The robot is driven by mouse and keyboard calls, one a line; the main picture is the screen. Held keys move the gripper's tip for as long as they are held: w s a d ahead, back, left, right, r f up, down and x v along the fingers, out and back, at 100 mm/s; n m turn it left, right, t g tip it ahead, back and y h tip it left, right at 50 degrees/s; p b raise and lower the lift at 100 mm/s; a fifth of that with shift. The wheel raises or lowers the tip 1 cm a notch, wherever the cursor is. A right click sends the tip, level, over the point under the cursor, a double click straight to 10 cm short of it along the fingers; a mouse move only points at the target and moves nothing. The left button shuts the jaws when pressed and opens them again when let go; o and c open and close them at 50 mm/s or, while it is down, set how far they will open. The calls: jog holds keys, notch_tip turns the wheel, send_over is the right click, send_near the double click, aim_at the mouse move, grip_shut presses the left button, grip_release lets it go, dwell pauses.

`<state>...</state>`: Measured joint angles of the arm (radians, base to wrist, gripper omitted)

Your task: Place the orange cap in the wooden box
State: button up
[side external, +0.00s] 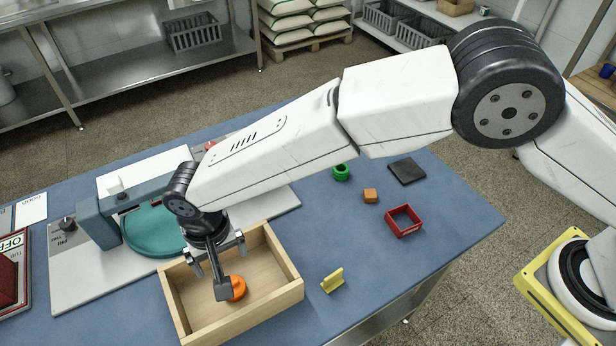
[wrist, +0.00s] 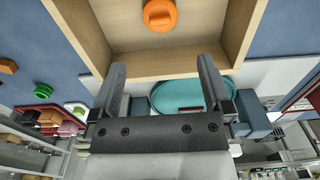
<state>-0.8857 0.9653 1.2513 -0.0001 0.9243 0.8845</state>
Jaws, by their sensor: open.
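The orange cap (side external: 239,288) lies inside the wooden box (side external: 286,296), on its floor. In the wrist view the cap (wrist: 160,14) is at the top edge, beyond the fingertips and clear of both. The box's near wall (wrist: 160,64) shows there between the fingers. My gripper (side external: 221,286) is over the box, pointing down, with a dark finger partly covering the cap in the side view. In the wrist view my gripper (wrist: 162,65) is open, its two fingers wide apart with nothing between them.
A machine with a teal round dish (side external: 152,232) stands left of the box. A yellow piece (side external: 332,280) lies to its right. A red open tray (side external: 404,221), an orange block (side external: 370,196), a green ring (side external: 341,172) and a dark pad (side external: 407,171) lie farther right. Blue tabletop between them is clear.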

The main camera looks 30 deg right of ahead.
jog(key=shift+r, duration=0.45)
dwell(0.3)
jog(key=w+d+r+t, duration=0.1)
jog(key=w+d+r, duration=0.15)
jog(key=d, duration=1.05)
jog(key=w+d+r, duration=0.2)
jog(key=d+r, duration=0.2)
jog(key=d, duration=0.8)
jog(key=s+d, duration=0.6)
jog(key=d, duration=0.3)
jog(key=s+d+t, duration=0.1)
jog(key=s+d, duration=0.5)
jog(key=d, duration=0.4)
jog(key=shift+s+r+t, duration=0.15)
jog(key=shift+s+t, duration=0.05)
jog(key=shift+t, duration=0.1)
